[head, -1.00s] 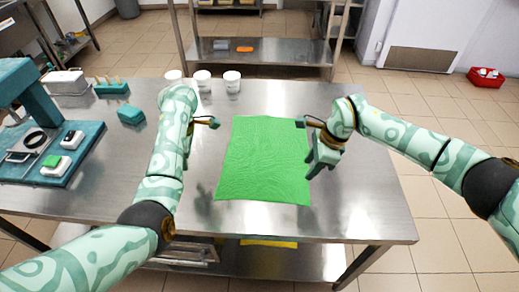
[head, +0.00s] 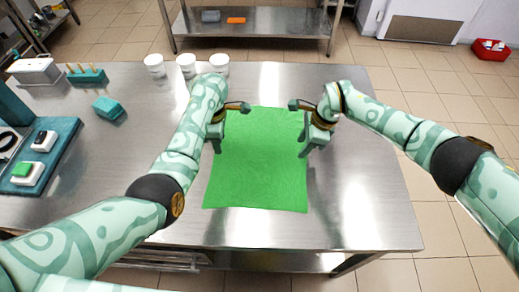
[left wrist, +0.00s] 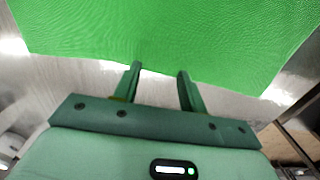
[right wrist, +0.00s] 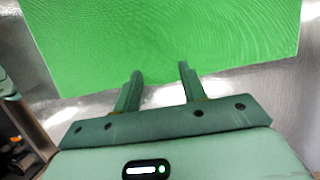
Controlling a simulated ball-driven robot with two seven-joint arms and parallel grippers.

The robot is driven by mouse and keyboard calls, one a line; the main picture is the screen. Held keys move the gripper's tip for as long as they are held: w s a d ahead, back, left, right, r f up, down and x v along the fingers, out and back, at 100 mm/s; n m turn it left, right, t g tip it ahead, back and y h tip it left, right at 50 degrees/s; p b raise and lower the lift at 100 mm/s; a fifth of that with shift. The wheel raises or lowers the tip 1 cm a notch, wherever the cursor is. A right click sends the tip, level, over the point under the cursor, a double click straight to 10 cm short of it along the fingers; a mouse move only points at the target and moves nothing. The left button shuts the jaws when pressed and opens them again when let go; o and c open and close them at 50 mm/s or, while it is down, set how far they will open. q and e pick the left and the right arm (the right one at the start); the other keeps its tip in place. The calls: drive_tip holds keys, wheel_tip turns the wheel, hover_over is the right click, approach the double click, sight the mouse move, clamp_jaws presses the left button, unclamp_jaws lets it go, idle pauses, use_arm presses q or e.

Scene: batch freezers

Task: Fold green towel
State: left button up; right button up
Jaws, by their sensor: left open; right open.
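The green towel (head: 256,170) lies flat and spread out on the steel table. It shows no fold. My left gripper (head: 217,146) is open and empty at the towel's left edge. In the left wrist view the towel (left wrist: 165,35) fills the top, and the open fingers (left wrist: 160,78) reach its near edge. My right gripper (head: 306,150) is open and empty at the towel's right edge. In the right wrist view the towel (right wrist: 160,40) lies beyond the open fingers (right wrist: 159,74), whose tips are at its edge. I cannot tell whether either gripper touches the cloth.
Several white cups (head: 187,66) stand at the table's back edge. A teal block (head: 109,108) and a teal holder (head: 86,75) are at the back left. A teal device (head: 40,160) stands at the left. The steel table (head: 365,200) is bare right of the towel.

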use_arm(q)
drive_tip(key=shift+f, duration=0.9)
use_arm(e)
drive_tip(key=shift+f, duration=0.9)
use_arm(q)
drive_tip(key=shift+f, duration=0.3)
use_arm(e)
drive_tip(key=shift+f, duration=0.3)
use_arm(q)
drive_tip(key=shift+r, duration=0.1)
drive_tip(key=shift+c, duration=1.1)
use_arm(e)
drive_tip(key=shift+r, duration=0.1)
drive_tip(key=shift+c, duration=1.1)
use_arm(q)
drive_tip(key=shift+s, duration=0.1)
clamp_jaws()
use_arm(e)
drive_tip(key=shift+s, duration=0.1)
clamp_jaws()
